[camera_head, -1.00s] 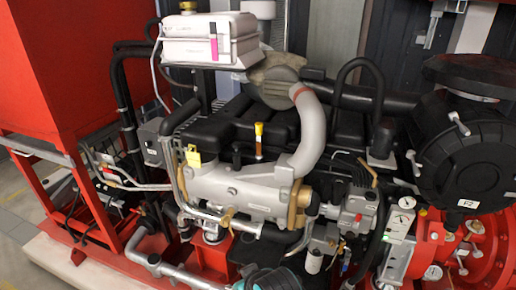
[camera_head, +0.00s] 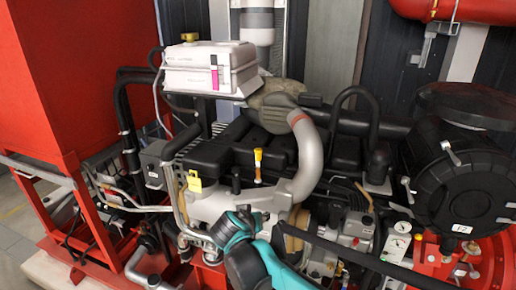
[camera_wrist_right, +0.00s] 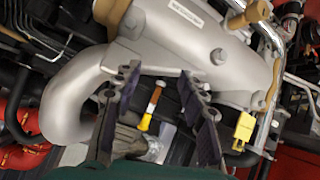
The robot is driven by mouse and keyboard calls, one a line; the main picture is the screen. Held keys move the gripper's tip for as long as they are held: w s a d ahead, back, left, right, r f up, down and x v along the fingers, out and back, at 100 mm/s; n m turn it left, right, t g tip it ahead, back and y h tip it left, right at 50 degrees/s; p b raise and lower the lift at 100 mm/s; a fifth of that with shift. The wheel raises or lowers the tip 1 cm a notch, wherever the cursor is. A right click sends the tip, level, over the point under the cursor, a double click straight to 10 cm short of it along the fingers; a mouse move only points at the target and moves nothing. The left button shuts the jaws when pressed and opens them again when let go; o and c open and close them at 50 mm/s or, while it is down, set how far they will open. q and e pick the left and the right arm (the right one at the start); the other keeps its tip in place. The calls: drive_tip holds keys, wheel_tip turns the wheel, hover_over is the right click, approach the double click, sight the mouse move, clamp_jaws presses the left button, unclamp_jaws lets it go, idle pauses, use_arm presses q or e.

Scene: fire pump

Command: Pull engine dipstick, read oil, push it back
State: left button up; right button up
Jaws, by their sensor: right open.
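The engine dipstick (camera_head: 258,157) has a yellow handle above a thin orange-and-white stem and stands upright behind the silver manifold. In the right wrist view the yellow-handled dipstick (camera_wrist_right: 147,117) appears between the dark fingers of my right gripper (camera_wrist_right: 161,72). These fingers are spread apart with nothing clamped; how far they are from the dipstick is hard to tell. In the head view my teal right arm covers part of the manifold, and its gripper is not clearly visible. My left gripper is not in view.
The silver manifold (camera_wrist_right: 185,45) and its curved pipe (camera_head: 310,150) lie close to the dipstick. A white box (camera_head: 208,67) is above; a black round filter housing (camera_head: 462,180) is at right.

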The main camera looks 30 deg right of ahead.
drive_tip(key=w+d+r+m+h+p, duration=0.1)
drive_tip(key=w+d+r+m+h, duration=0.15)
drive_tip(key=w, duration=0.35)
drive_tip(key=w+d+r+m+h+p, duration=0.1)
drive_tip(key=w+d+r+h+p, duration=0.15)
drive_tip(key=w, duration=0.25)
drive_tip(key=m+t+h+p, duration=0.1)
drive_tip(key=m+t+h, duration=0.1)
drive_tip(key=h, duration=0.1)
approach(257, 155)
drive_tip(key=x, duration=1.1)
drive_tip(key=shift+w, duration=0.15)
clamp_jaws()
